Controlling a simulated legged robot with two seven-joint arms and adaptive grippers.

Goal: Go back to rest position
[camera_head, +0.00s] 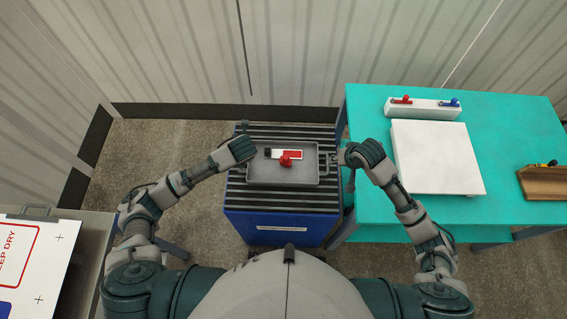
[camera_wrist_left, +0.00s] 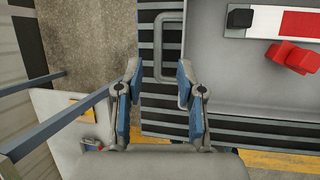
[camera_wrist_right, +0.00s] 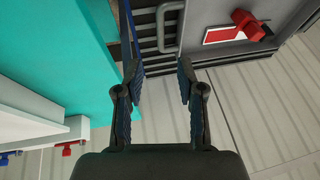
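A grey tray (camera_head: 262,177) lies on the black slatted top of a blue unit (camera_head: 285,228). On it are a white, red and black flat piece (camera_head: 267,153) and a small red part (camera_head: 286,160). My left gripper (camera_head: 248,150) is at the tray's left side. In the left wrist view its fingers (camera_wrist_left: 158,70) are apart, with the tray's handle (camera_wrist_left: 159,78) in the gap's line of sight. My right gripper (camera_head: 346,158) is at the right side. In the right wrist view its fingers (camera_wrist_right: 158,70) are apart, with the other handle (camera_wrist_right: 162,35) beyond the tips. Neither visibly grips a handle.
A teal table (camera_head: 515,130) on the right holds a white slab (camera_head: 435,155), a white block (camera_head: 423,108) with red and blue knobs, and a wooden box (camera_head: 542,183). A grey surface (camera_head: 85,230) with a printed sheet (camera_head: 40,255) is at the lower left. Walls stand behind.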

